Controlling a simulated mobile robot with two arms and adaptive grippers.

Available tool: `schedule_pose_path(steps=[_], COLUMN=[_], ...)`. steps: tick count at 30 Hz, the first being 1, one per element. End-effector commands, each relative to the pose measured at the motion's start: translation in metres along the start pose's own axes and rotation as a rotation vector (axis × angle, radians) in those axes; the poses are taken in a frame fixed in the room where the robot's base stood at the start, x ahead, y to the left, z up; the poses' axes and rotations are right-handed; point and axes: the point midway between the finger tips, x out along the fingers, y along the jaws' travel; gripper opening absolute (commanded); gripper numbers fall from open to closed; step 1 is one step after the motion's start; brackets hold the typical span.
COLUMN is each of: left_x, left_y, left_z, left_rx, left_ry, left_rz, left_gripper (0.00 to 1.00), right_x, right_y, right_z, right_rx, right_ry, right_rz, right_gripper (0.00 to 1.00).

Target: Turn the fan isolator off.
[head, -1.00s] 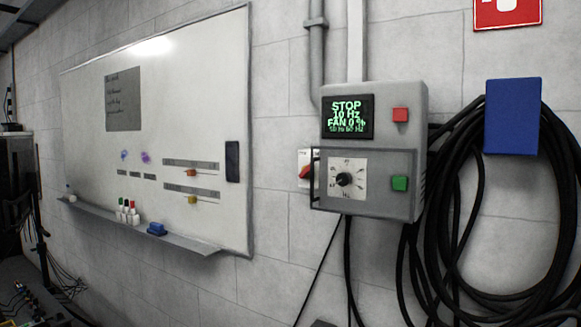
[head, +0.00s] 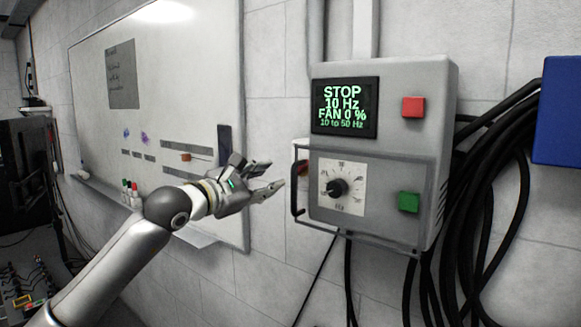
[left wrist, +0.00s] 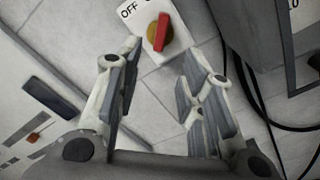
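The fan isolator (left wrist: 160,32) is a red lever on a yellow disc, on a white box marked OFF, in the left wrist view. In the head view only a sliver of the isolator (head: 303,168) shows at the control box's left side, largely hidden by the cover and its handle. My left gripper (head: 277,173) is open and empty, just left of it. In the left wrist view the spread fingers (left wrist: 160,62) point toward the lever, apart from it. The lever looks roughly lengthwise to the fingers; its exact setting is unclear. My right gripper is out of view.
The grey control box (head: 446,150) has a screen (head: 344,107) reading STOP, 10 Hz, FAN 0 %. A clear cover with a black handle (head: 295,185) lies over the dial (head: 338,187). Black cables (head: 480,220) hang at right. A whiteboard (head: 200,90) is behind my left arm.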

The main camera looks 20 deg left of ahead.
Motion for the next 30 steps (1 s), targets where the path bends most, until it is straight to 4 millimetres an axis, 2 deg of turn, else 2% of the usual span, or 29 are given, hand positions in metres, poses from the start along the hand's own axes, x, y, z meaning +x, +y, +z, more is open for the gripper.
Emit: schedule_pose_path(steps=[7, 15, 21, 30], left_x=[0.043, 0.085, 0.099, 0.102], left_y=[0.003, 0.002, 0.000, -0.001], left_z=[0.005, 0.003, 0.001, 0.000], left_rx=[-0.008, -0.007, -0.006, -0.006], left_ry=[-0.002, -0.002, -0.001, -0.002], left_rz=[-0.003, -0.002, -0.003, -0.002], left_gripper=[0.36, 0.36, 0.36, 0.36], right_x=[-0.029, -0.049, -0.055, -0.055], right_y=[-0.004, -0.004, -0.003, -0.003], right_z=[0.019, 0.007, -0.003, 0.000], right_rx=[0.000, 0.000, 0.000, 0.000], right_ry=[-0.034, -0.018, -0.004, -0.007], right_rz=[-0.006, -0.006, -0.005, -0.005], right_gripper=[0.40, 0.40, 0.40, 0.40])
